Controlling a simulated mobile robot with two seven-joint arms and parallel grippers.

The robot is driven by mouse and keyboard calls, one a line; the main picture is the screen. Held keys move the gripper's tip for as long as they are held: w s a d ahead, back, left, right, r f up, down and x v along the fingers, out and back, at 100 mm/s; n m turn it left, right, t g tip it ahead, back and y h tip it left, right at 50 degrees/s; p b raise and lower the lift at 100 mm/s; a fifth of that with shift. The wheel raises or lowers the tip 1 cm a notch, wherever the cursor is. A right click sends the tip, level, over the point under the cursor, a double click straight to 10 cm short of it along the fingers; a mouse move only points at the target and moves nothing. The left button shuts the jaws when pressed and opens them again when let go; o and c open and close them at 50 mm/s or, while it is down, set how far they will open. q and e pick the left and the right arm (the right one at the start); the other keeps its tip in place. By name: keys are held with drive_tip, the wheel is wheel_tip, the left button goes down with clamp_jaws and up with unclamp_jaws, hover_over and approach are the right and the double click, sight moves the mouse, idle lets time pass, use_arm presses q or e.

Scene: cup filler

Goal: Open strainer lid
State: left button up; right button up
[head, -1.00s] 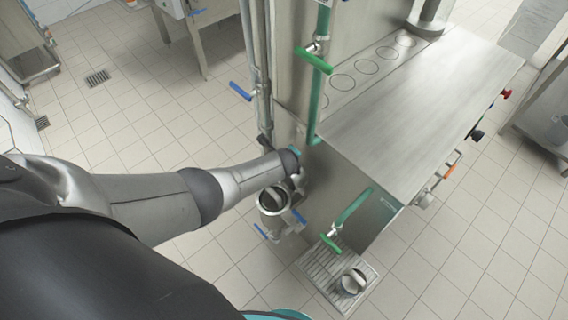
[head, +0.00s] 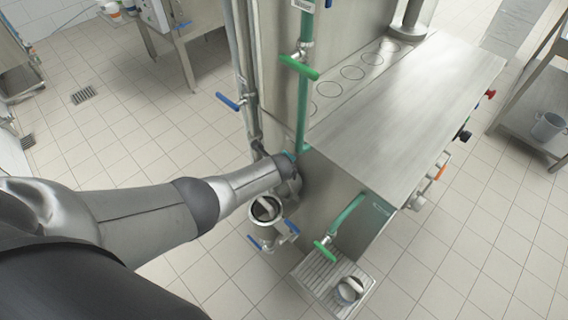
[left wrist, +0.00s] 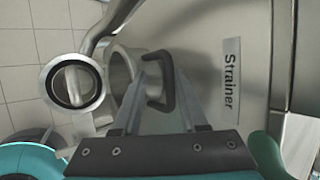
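The strainer (head: 265,236) is a metal pipe fitting at the machine's lower left side in the head view, with a round top and a grey bar across it. In the left wrist view, a "Strainer" label (left wrist: 231,80) is on the metal panel. A dark C-shaped handle (left wrist: 168,88) sits beside a round metal collar (left wrist: 121,72). My left gripper (left wrist: 162,68) has its two fingers apart, with the handle between or just behind them; contact is unclear. In the head view its fingers are hidden behind my wrist. My right gripper is not in view.
A green-handled valve (head: 326,250) stands above a ribbed drip tray (head: 318,276) carrying a round container (head: 349,290). Another green valve (head: 300,68) and a blue valve (head: 228,101) are on nearby pipes.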

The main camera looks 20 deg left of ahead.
use_arm(q)
drive_tip(key=shift+s+a, duration=0.1)
drive_tip(key=shift+s, duration=0.05)
drive_tip(key=shift+s+r+p, duration=0.1)
drive_tip(key=shift+r+p, duration=0.1)
drive_tip(key=shift+p, duration=0.15)
drive_tip(key=p+v, duration=0.8)
drive_tip(key=v, duration=0.6)
drive_tip(key=shift+s+r, duration=0.15)
drive_tip(key=shift+r, duration=0.15)
